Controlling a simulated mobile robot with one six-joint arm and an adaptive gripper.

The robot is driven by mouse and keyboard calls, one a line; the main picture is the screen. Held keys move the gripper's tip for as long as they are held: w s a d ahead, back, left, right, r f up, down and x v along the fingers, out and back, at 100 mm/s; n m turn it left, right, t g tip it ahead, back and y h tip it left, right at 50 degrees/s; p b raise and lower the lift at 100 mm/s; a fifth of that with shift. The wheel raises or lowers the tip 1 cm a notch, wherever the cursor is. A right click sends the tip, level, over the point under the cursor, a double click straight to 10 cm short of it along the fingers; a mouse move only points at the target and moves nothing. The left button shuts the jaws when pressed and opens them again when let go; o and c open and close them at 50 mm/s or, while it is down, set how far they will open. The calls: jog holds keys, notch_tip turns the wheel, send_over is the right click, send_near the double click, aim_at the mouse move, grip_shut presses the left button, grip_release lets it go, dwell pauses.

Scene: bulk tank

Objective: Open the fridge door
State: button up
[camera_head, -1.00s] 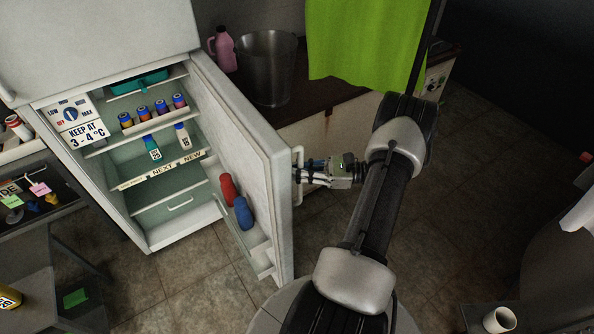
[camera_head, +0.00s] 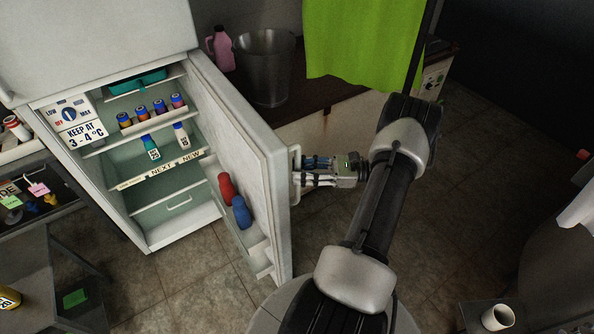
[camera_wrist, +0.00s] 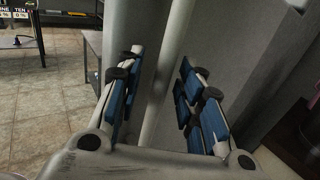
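The fridge door (camera_head: 240,150) stands wide open, swung out to the right, with the shelves inside in plain view. Its upright white handle (camera_head: 296,170) is on the door's outer face near the free edge. My gripper (camera_head: 306,170) is at the handle from the right. In the wrist view the handle bar (camera_wrist: 165,75) runs between the two blue-padded fingers of my gripper (camera_wrist: 162,95). Gaps show on both sides of the bar, so the fingers are open around it and not clamped.
Inside the fridge (camera_head: 170,205) are several small bottles; a red bottle (camera_head: 226,188) and a blue bottle (camera_head: 242,212) sit in the door rack. A counter with a metal bucket (camera_head: 264,68) and pink jug (camera_head: 221,48) stands behind the door. A grey table (camera_head: 40,270) is at left.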

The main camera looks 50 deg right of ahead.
jog(key=v, duration=1)
jog(key=shift+s, duration=0.15)
jog(key=shift+d, duration=0.1)
